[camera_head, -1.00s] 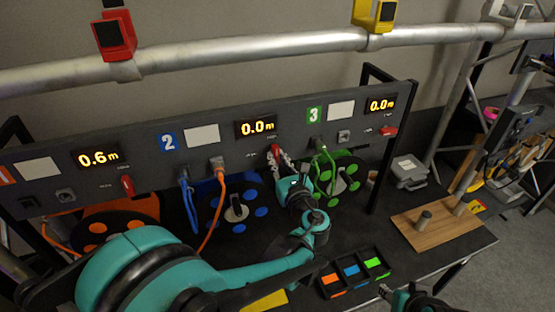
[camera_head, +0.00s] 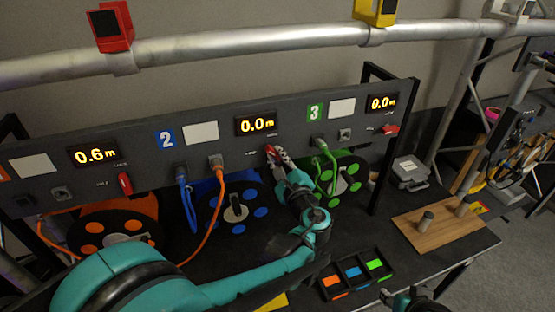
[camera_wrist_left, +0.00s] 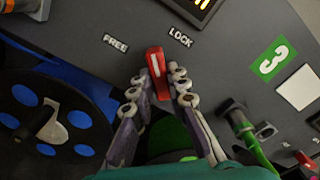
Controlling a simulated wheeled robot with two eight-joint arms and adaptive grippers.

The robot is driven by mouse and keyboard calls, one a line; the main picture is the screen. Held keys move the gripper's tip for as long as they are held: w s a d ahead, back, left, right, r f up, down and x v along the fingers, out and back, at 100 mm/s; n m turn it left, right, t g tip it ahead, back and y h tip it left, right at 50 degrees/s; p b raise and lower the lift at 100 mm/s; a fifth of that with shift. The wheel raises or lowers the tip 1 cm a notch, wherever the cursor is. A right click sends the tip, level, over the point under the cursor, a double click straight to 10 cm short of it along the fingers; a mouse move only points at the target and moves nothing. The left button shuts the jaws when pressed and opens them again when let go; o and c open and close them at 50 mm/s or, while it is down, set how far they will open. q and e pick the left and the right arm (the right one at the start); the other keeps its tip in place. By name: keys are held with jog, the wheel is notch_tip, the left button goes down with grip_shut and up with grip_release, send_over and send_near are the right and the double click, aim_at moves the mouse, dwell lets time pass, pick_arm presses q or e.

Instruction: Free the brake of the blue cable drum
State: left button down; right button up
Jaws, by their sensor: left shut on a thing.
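The blue cable drum (camera_head: 262,212) stands under panel section 2, left of my left arm. Its brake lever (camera_wrist_left: 154,66) is red and sits on the panel below the 0.0 m display. The FREE label (camera_wrist_left: 115,44) is left of it and the LOCK label (camera_wrist_left: 181,38) right of it in the wrist view. My left gripper (camera_wrist_left: 157,88) is shut on the lever, with a finger on each side. In the head view the lever (camera_head: 269,151) leans left, partly hidden by the left gripper (camera_head: 279,157). My right gripper (camera_head: 388,297) shows only partly at the bottom edge.
Blue (camera_head: 183,190) and orange (camera_head: 217,190) cables hang from section 2. A green cable (camera_head: 325,155) and green drum (camera_head: 345,190) are close right of my left gripper. A tray of coloured pieces (camera_head: 338,294) lies in front. A metal pipe (camera_head: 240,43) crosses above.

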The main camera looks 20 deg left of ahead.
pick_arm(q)
jog(key=n, duration=0.4)
jog(key=shift+n+b, duration=0.3)
jog(key=shift+b, duration=0.05)
jog(key=n, duration=0.4)
jog(key=shift+f+n, duration=0.1)
jog(key=shift+n, duration=0.2)
jog(key=c, duration=1.5)
grip_release()
jog(key=v, duration=1.2)
